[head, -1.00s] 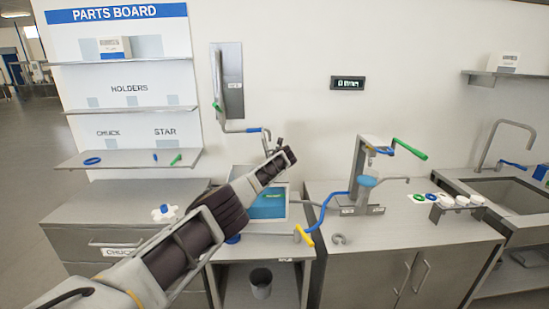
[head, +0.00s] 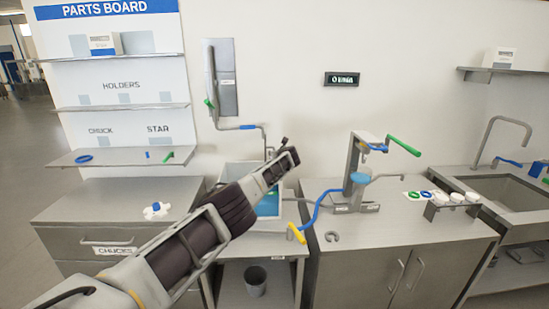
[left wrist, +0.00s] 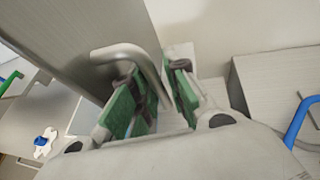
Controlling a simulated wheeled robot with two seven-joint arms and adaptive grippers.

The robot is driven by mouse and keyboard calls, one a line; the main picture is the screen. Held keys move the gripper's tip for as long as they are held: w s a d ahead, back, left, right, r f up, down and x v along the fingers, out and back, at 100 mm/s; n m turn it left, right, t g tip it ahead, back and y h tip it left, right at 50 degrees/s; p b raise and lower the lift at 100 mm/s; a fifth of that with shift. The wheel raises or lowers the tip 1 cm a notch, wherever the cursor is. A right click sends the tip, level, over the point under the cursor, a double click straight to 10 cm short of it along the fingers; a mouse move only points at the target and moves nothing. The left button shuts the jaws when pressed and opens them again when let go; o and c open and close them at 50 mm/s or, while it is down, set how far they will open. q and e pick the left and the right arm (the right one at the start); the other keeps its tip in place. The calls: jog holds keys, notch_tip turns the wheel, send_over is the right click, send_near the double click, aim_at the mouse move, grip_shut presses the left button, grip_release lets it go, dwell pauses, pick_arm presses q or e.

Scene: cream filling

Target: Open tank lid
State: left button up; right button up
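The tank (head: 227,177) is a pale open-looking box on the middle counter, with blue (head: 268,204) inside. My left arm crosses in front and hides much of it. My left gripper (head: 291,153) is over the tank's back right side. In the left wrist view, the green pads of my left gripper (left wrist: 157,105) stand apart on either side of a bent metal handle (left wrist: 128,51). The handle is on or beside a brushed grey panel (left wrist: 65,30); I cannot tell for sure that this is the lid. My right gripper is not in view.
A dispenser stand (head: 352,175) with a green lever (head: 404,146) stands to the right. A blue hose with a yellow end (head: 297,233) hangs near the counter front. A wall pipe (head: 246,127) comes down behind the tank. A bin (head: 255,281) sits below.

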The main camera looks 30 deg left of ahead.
pick_arm(q)
jog(key=shift+s+d+r, duration=0.15)
jog(key=shift+s+d, duration=0.05)
jog(key=shift+d, duration=0.35)
dwell(0.6)
jog(key=shift+s+d+r, duration=0.15)
jog(key=shift+s+d, duration=0.1)
jog(key=shift+s, duration=0.1)
jog(key=v, duration=1)
dwell(1.0)
dwell(0.5)
